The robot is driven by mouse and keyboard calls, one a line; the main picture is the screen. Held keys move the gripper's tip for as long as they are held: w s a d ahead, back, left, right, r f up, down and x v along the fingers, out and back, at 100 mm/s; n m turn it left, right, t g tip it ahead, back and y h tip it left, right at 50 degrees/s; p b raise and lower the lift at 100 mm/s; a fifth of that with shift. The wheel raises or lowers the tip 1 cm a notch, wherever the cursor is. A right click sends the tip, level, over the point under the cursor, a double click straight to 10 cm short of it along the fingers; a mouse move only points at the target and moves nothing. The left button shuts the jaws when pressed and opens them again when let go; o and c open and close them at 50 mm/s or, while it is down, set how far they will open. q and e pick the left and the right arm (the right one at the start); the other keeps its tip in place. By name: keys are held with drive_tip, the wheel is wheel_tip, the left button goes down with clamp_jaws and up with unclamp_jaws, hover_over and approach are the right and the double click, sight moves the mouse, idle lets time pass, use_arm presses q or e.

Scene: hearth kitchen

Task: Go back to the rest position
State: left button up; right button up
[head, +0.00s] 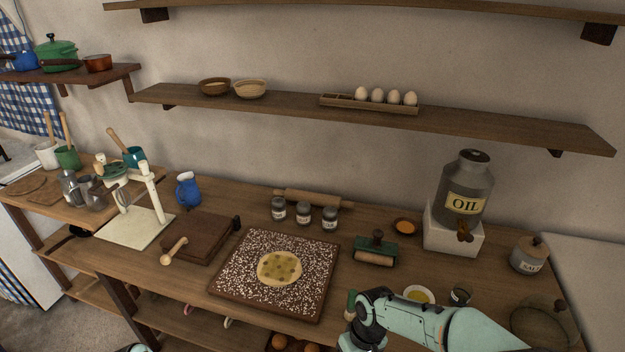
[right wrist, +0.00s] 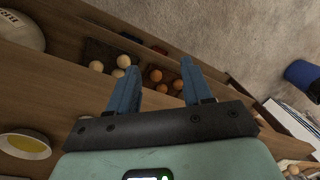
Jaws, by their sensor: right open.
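My right arm (head: 430,322) reaches in from the lower right of the head view, over the front of the worktop. Its gripper lies outside that view or is hidden by the arm. In the right wrist view my right gripper (right wrist: 158,78) shows two blue fingers spread apart, with nothing between them. Beyond the fingers are a shelf edge and several eggs or round items (right wrist: 155,75) in dark holders. My left gripper is not in view; only a small piece of teal shows at the bottom edge of the head view.
A floured board (head: 230,283) with a round flat dough (head: 280,268) lies mid-worktop. A yellow-filled bowl (head: 419,295) and a small dark jar (head: 460,297) stand beside my right arm. The oil can (head: 462,185) stands behind. A wall shelf (head: 480,125) spans above.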

drive_tip(key=s+d+f+m+y, duration=0.1)
drive_tip(key=s+f+m, duration=0.1)
drive_tip(key=s+f, duration=0.5)
drive_tip(key=s+f+m+y, duration=0.1)
drive_tip(key=s+f+m, duration=0.1)
drive_tip(key=f, duration=0.9)
drive_tip(key=s+d+f+m, duration=0.1)
drive_tip(key=s+f+m, duration=0.3)
drive_tip(key=s+f, duration=0.4)
drive_tip(key=s, duration=0.6)
drive_tip(key=shift+d+m, duration=0.3)
drive_tip(key=shift+d, duration=0.1)
drive_tip(key=shift+f, duration=0.1)
